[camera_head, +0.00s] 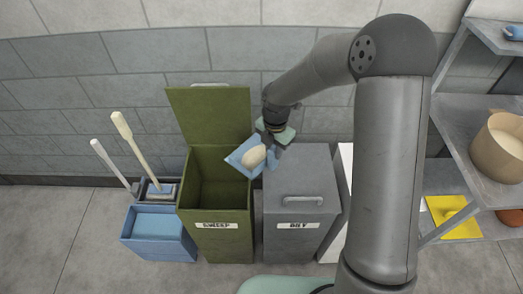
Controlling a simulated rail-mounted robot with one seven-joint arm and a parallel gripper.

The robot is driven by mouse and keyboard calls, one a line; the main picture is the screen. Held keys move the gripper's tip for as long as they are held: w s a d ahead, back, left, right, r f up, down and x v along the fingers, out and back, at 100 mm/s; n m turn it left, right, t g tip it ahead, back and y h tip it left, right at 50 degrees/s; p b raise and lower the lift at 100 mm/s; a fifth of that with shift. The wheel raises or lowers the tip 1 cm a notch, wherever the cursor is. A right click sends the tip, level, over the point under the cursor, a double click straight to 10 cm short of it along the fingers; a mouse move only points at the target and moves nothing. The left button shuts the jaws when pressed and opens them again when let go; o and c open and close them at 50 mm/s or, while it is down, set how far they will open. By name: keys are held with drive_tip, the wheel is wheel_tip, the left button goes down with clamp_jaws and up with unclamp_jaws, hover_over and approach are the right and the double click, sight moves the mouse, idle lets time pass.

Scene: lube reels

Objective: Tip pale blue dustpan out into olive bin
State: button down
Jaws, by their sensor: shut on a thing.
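The pale blue dustpan (239,155) is in my gripper, above the gap between the olive bin and the grey bin. A rounded beige thing (254,157) shows on the pan. My gripper (273,139) is shut on the dustpan; its fingertips are partly hidden by the arm and the pan. The olive bin (214,214) stands at the centre left, labelled "SWEEP", with its lid (212,117) raised against the wall side. The pan's left edge reaches over the olive bin's right rim. The bin's floor is in shadow.
A grey bin (300,230) with a closed, handled lid stands right of the olive bin. A blue box (158,234) and two upright long handles (132,145) are at left. Shelves (460,120) with a tan tub (500,146) and a yellow item (453,217) are at right.

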drive_tip(key=a+n, duration=0.1)
drive_tip(key=n, duration=0.1)
drive_tip(key=a+n, duration=0.1)
drive_tip(key=n, duration=0.2)
drive_tip(key=a+n+b, duration=0.1)
drive_tip(key=a+n, duration=0.1)
drive_tip(key=shift+w, duration=0.1)
drive_tip(key=shift+a+f+n+h+b, duration=0.15)
drive_tip(key=shift+a+n+h+b, duration=0.15)
drive_tip(key=shift+a+h+b, duration=0.25)
drive_tip(key=a+h+b, duration=0.1)
drive_tip(key=a+h, duration=0.1)
drive_tip(key=shift+a, duration=0.3)
drive_tip(key=shift+a+h, duration=0.35)
drive_tip(key=shift+h, duration=0.1)
drive_tip(key=a+h, duration=0.1)
drive_tip(key=a, duration=0.1)
drive_tip(key=a+r+h, duration=0.1)
drive_tip(key=a+h, duration=0.1)
drive_tip(key=shift+a+h+p, duration=1.1)
drive_tip(key=shift+a+p, duration=0.1)
drive_tip(key=shift+a, duration=0.15)
